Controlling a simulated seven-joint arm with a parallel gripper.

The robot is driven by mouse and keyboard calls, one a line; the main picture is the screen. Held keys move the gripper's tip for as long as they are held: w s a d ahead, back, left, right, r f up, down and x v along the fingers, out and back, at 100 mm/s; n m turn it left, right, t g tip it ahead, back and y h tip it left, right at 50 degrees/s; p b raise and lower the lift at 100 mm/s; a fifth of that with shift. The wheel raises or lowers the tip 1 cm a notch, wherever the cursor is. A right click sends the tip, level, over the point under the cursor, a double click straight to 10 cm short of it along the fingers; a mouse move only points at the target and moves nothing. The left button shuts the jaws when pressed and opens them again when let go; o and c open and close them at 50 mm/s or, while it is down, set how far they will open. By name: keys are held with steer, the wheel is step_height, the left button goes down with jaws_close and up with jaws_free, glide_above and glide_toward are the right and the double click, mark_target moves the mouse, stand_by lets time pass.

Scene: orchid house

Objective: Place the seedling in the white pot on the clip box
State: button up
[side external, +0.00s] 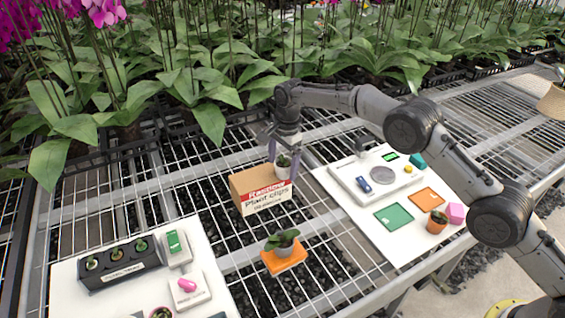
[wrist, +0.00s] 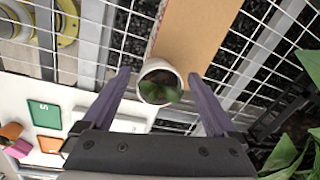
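The white pot (side external: 282,173) with a small green seedling (side external: 284,160) is upright at the right end of the cardboard clip box (side external: 246,187) and appears to rest on its top. In the wrist view the white pot (wrist: 146,94) overlaps the near end of the clip box (wrist: 196,30), and the seedling (wrist: 160,90) fills its mouth. My gripper (side external: 282,157) is above the box with a finger on each side of the pot. In the wrist view my gripper (wrist: 159,73) is open, with a narrow gap between each finger and the pot.
A potted plant (side external: 282,240) stands on an orange block (side external: 285,260) in front of the box. A white board (side external: 405,240) on the right holds a scale (side external: 383,176), coloured squares and a terracotta pot (side external: 436,222). A dark rack (side external: 119,262) stands front left. Leafy plants line the back.

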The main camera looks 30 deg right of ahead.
step_height(320, 180, up, 12)
steer(key=s, duration=0.1)
steer(key=shift+s+d+r, duration=0.15)
stand_by(0.6)
step_height(320, 180, up, 11)
steer(key=n+t, duration=0.1)
steer(key=n, duration=0.2)
glide_above(286, 168)
steer(key=s+d, duration=0.5)
steer(key=d, duration=0.1)
steer(key=s+d+r+n+t, duration=0.1)
steer(key=s+d+r+n, duration=0.15)
steer(key=s, duration=0.35)
steer(key=s+d+r+n, duration=0.2)
steer(key=s+d+r, duration=0.1)
steer(key=s, duration=0.4)
steer(key=s+d+f+n, duration=0.2)
steer(key=s+f, duration=0.1)
steer(key=s, duration=0.6)
steer(key=s+d+f+n+t, duration=0.1)
steer(key=s+f+n, duration=0.1)
steer(key=s, duration=0.6)
steer(key=s+d+f+n+t, duration=0.1)
steer(key=s+d+f+n, duration=0.1)
steer(key=s, duration=0.7)
steer(key=shift+s+d+f+n, duration=0.3)
steer(key=shift+f+n, duration=0.45)
steer(key=shift+f, duration=0.1)
